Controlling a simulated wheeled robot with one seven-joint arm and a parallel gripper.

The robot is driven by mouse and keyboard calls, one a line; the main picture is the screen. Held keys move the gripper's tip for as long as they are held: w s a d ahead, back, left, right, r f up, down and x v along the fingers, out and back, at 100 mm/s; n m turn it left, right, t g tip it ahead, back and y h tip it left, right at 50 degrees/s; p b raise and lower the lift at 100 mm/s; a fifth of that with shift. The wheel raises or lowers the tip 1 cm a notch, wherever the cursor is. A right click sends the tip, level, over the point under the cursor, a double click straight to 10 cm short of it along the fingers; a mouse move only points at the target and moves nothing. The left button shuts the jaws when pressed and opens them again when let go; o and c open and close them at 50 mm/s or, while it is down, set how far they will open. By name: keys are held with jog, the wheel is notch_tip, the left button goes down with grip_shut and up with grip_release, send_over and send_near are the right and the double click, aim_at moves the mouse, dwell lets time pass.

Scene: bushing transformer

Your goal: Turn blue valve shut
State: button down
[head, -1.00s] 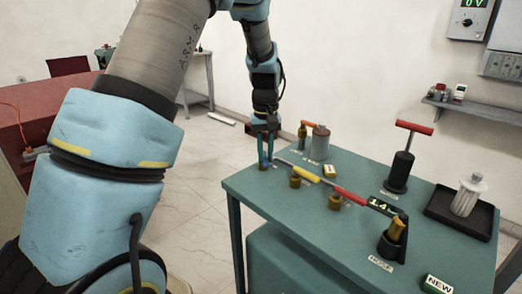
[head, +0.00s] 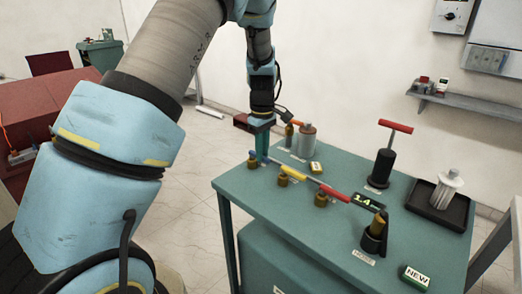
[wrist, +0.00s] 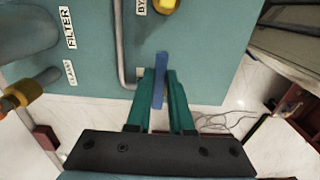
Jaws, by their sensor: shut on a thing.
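The blue valve handle (wrist: 158,66) lies between the two green fingertips of my gripper (wrist: 159,82) in the wrist view, close to the table edge. In the head view my gripper (head: 262,152) points down at the table's far-left corner, shut on the blue handle (head: 252,154). Part of the handle is hidden by the fingers. A brass valve body (head: 253,163) shows beside the fingers. The yellow valve handle (head: 292,173) and the red valve handle (head: 334,193) stand in a row to the right, apart from my gripper.
In the wrist view a pipe (wrist: 120,50) runs just left of the fingers.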

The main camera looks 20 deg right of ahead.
jog(key=shift+w, duration=0.1)
dwell(0.4)
jog(key=c, duration=0.8)
grip_release()
notch_tip(320, 180, up, 11)
jog(key=b, duration=0.2)
jog(key=shift+f, duration=0.1)
jog(key=s+a+f+m, duration=0.2)
jog(key=a, duration=1.3)
jog(key=s+a+f+m, duration=0.1)
jog(key=s+a+m, duration=0.1)
jog(key=s+a, duration=0.3)
jog(key=s+a+f+m+t, duration=0.1)
jog(key=s+a+f+m, duration=0.1)
jog(key=s+a, duration=0.4)
jog(key=a+m, duration=0.1)
jog(key=a, duration=0.3)
jog(key=shift+s+f+t, duration=0.3)
